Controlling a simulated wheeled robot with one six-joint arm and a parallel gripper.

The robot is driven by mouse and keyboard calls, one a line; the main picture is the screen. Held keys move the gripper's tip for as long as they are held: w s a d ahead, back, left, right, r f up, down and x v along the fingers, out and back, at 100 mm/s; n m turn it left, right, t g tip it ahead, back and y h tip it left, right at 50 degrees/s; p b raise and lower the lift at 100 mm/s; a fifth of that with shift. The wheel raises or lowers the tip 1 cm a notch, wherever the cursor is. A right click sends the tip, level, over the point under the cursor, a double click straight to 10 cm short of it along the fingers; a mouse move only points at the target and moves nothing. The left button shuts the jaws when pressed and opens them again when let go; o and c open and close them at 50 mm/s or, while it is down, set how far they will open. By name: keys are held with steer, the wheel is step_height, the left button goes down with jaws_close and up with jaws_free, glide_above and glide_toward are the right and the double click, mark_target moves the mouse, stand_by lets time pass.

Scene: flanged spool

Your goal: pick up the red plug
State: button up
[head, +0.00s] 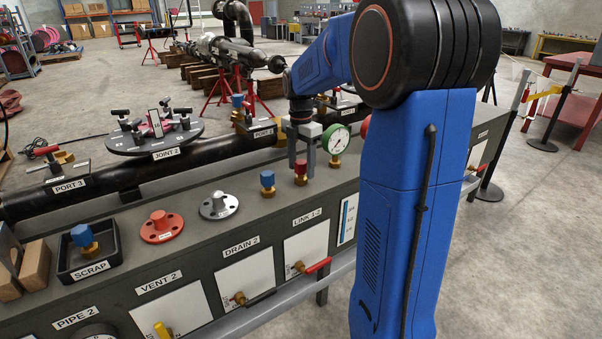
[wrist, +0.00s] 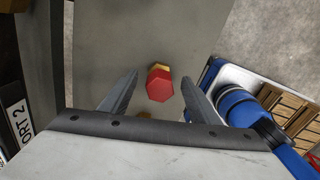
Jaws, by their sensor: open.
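The red plug (head: 300,170) has a red head on a brass base and stands upright on the grey bench top, between a blue-topped plug and a green-rimmed gauge. In the wrist view the red plug (wrist: 159,86) shows its red hexagonal head from above, with some brass at its far edge. My gripper (head: 301,176) points down over it, with one finger on each side. In the wrist view my gripper (wrist: 159,79) is open, and gaps show between the plug and both fingers. Whether the fingertips reach the bench top is hard to tell.
The blue-topped plug (head: 267,183) stands close on the left, and the gauge (head: 336,140) close on the right. A silver flange (head: 219,205), a red flange (head: 161,227) and a black scrap tray (head: 90,262) lie further left. A black pipe (head: 110,182) runs behind.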

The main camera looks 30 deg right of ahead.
mark_target(301, 172)
steer(key=shift+a+f, duration=0.15)
steer(key=shift+f, duration=1.35)
steer(key=c, duration=1.3)
